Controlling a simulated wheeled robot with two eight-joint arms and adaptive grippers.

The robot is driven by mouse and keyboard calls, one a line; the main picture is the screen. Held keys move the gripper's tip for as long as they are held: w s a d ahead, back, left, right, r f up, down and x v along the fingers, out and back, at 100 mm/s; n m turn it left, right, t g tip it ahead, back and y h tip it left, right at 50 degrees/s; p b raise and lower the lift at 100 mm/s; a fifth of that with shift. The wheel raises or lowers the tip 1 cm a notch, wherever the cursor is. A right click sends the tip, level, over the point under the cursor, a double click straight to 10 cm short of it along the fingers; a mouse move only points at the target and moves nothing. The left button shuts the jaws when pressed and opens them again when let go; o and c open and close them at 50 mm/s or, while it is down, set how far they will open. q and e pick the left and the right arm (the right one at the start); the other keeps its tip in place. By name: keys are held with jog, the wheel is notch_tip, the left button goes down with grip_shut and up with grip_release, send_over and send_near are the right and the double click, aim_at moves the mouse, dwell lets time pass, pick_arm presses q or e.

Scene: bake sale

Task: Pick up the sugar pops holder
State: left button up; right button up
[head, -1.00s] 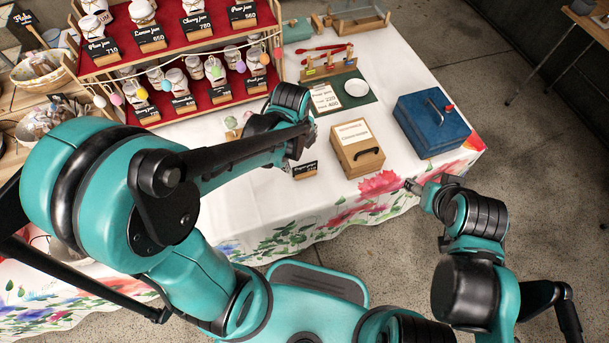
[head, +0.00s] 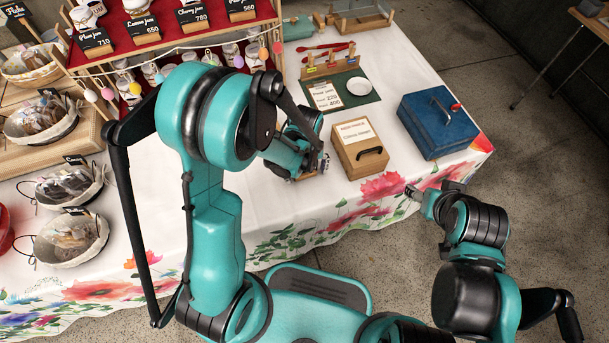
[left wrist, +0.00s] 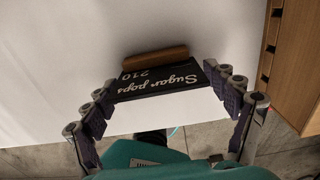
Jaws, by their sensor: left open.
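The sugar pops holder is a black sign reading "Sugar pops 210" (left wrist: 160,80) with a wooden base (left wrist: 155,57). In the left wrist view it stands on the white tablecloth near the table's front edge, with its lettering upside down. My left gripper (left wrist: 168,108) is open, its fingers spread to either side of the sign, with no clear contact visible. In the head view the left gripper (head: 316,165) is over the holder and hides most of it. My right gripper (head: 412,192) is off the table's front right edge, away from the holder; its jaws are too small to judge.
A wooden box with a black handle (head: 358,148) stands just right of the left gripper. A blue case (head: 437,122) is farther right. A jam shelf (head: 180,40) rises at the back left. Bare tablecloth (head: 240,205) lies left of the gripper.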

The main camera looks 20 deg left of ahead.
pick_arm(q)
jog(key=c, duration=1.2)
